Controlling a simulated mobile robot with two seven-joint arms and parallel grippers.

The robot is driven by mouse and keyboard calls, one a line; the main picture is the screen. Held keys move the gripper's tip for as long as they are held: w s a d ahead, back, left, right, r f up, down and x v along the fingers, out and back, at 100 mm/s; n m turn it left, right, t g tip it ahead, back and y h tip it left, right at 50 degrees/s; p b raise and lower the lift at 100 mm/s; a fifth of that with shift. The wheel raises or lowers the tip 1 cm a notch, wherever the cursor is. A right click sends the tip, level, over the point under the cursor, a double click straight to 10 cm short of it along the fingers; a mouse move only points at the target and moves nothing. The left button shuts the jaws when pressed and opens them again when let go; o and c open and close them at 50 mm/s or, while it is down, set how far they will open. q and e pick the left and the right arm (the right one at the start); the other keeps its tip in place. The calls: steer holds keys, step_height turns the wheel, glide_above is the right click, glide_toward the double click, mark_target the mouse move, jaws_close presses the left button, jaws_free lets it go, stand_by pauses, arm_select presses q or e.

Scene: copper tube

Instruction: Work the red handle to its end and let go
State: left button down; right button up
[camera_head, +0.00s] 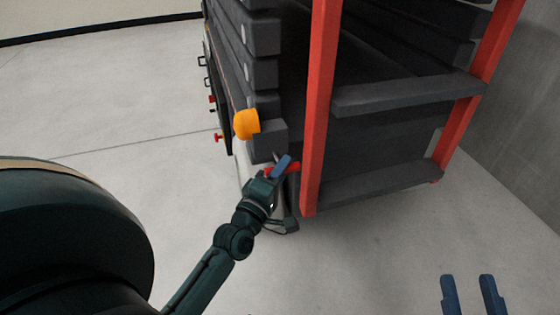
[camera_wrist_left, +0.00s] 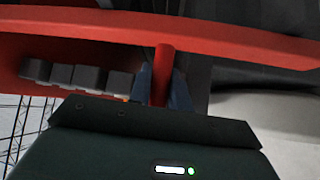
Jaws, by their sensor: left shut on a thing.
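The red handle (camera_head: 292,167) shows only in small part in the head view, low on the near corner of the dark machine, beside a red upright post. In the left wrist view the handle is a short red rod (camera_wrist_left: 161,70) between my two blue fingers. My left gripper (camera_head: 282,166) is shut on it, with a finger on each side. The fingers hide part of the handle. My right gripper (camera_head: 470,284) is at the bottom right of the head view, its two blue fingers apart with nothing between them, away from the machine.
The dark machine (camera_head: 385,185) with red posts (camera_head: 320,100) fills the upper middle. An orange knob (camera_head: 246,124) sticks out above the left gripper. Small red and black knobs line its left side. Pale floor (camera_head: 110,110) is clear at left; a grey wall (camera_head: 525,120) stands at right.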

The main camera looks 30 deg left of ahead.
arm_select(q)
steer(key=shift+s+d, duration=0.15)
steer(key=shift+d, duration=0.05)
arm_select(e)
steer(key=shift+d, duration=0.1)
arm_select(q)
steer(key=c, duration=1.4)
jaws_free()
steer(key=shift+o, duration=0.5)
steer(key=shift+a, duration=0.1)
arm_select(e)
steer(key=shift+r, duration=0.2)
steer(key=shift+r, duration=0.15)
arm_select(q)
steer(key=shift+s+f, duration=0.1)
steer(key=shift+s, duration=0.25)
steer(key=s+f+p, duration=0.1)
steer(key=s+p, duration=0.1)
steer(key=s, duration=1)
steer(key=shift+d+f, duration=0.3)
steer(key=shift+d, duration=0.15)
arm_select(e)
steer(key=shift+d, duration=0.3)
